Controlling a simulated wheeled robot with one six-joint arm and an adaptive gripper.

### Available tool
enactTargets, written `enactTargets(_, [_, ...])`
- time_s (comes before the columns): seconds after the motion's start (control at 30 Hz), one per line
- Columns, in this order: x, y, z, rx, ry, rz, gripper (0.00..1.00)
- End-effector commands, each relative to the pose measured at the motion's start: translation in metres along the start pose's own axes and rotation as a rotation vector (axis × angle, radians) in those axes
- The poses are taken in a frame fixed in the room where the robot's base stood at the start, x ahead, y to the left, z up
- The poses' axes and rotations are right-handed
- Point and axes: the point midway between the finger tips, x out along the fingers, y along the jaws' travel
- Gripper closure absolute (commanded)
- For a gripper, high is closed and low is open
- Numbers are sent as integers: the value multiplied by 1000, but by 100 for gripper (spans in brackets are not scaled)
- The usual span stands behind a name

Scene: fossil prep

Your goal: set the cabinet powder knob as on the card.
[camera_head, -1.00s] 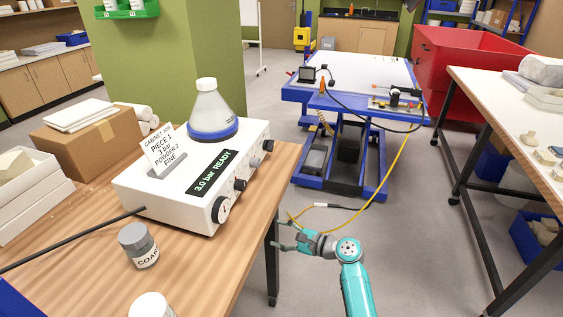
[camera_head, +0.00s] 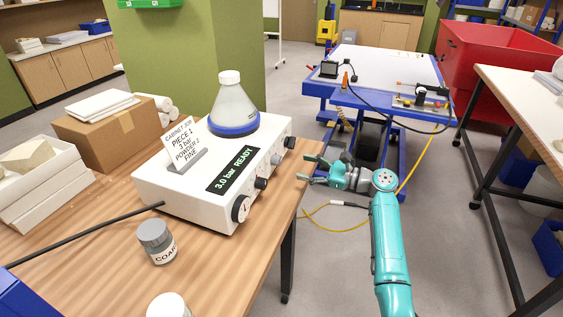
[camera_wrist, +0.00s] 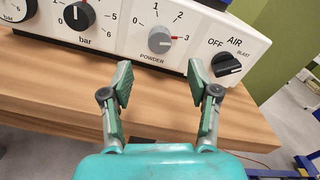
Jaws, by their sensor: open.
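The white cabinet unit (camera_head: 190,195) stands on the wooden table, its display reading 3.0 bar READY. The card (camera_head: 181,142) on top reads PIECE 1, 3 bar, POWDER 2, FINE. In the wrist view the grey powder knob (camera_wrist: 158,43) sits on the front panel among the marks 0 to 3. A red mark shows at its right, by the 3, and the knob seems to point there. My gripper (camera_head: 309,170) is open and empty to the right of the unit. In the wrist view its fingers (camera_wrist: 160,85) are apart below the powder knob, not touching it.
The black bar knob (camera_wrist: 79,15) is left of the powder knob and the black air knob (camera_wrist: 228,66) is right. The table edge (camera_wrist: 50,100) runs below the panel. A grey-lidded jar (camera_head: 157,242) stands in front of the unit. A blue lift table (camera_head: 375,75) stands behind.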

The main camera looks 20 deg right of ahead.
Motion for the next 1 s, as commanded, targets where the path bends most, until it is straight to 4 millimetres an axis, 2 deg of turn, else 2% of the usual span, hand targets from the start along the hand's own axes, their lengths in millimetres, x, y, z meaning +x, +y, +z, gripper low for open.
enactTargets(0.2, [41, 1, 0, -1, 0, 3, 40])
enactTargets(0.4, [68, 0, 0, 0, 1, 0, 40])
enactTargets(0.6, [82, 0, 0, -2, 1, 0, 40])
enactTargets(0.9, [83, 0, 0, -1, 1, -1, 40])
enactTargets(1.0, [83, 0, 0, -1, 1, -1, 65])
